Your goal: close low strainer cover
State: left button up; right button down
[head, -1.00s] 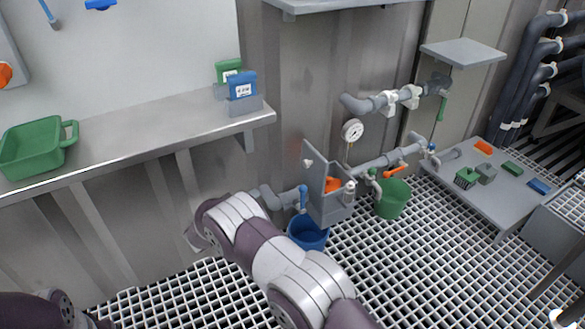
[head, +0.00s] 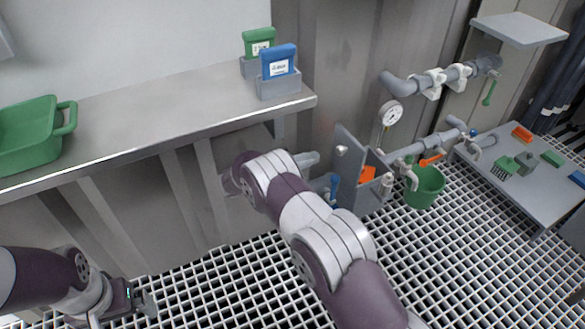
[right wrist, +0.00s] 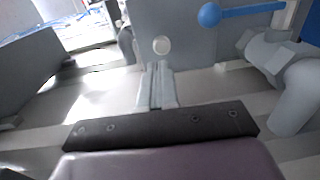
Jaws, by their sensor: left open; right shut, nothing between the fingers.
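The low strainer is a grey box (head: 366,195) on the pipe in the head view, with an orange piece (head: 367,174) inside. Its grey cover (head: 347,172) stands open, roughly upright, with a pale knob (head: 341,150). In the right wrist view a grey plate (right wrist: 183,45) with a round knob (right wrist: 161,45), apparently the cover, is ahead. My right gripper (right wrist: 158,68) is shut and empty, its tips just below the knob in that view; contact cannot be told. The head view hides its fingers. My left gripper (head: 143,298) is open and empty over the floor grating.
A blue valve handle (right wrist: 210,14) and a pipe (right wrist: 294,95) lie close right of my right gripper. A metal counter (head: 180,118) is at left, a low table (head: 545,190) at right.

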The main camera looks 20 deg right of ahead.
aim_at(337, 150)
jog(key=d, duration=0.1)
jog(key=d+b, duration=0.1)
jog(key=d, duration=0.1)
jog(key=d+b, duration=0.1)
jog(key=shift+w+d+f, duration=0.2)
jog(key=shift+d+f, duration=0.05)
jog(key=shift+f, duration=0.1)
jog(key=shift+d+r+b, duration=0.2)
jog(key=shift+d+b, duration=0.2)
jog(key=shift+d, duration=0.2)
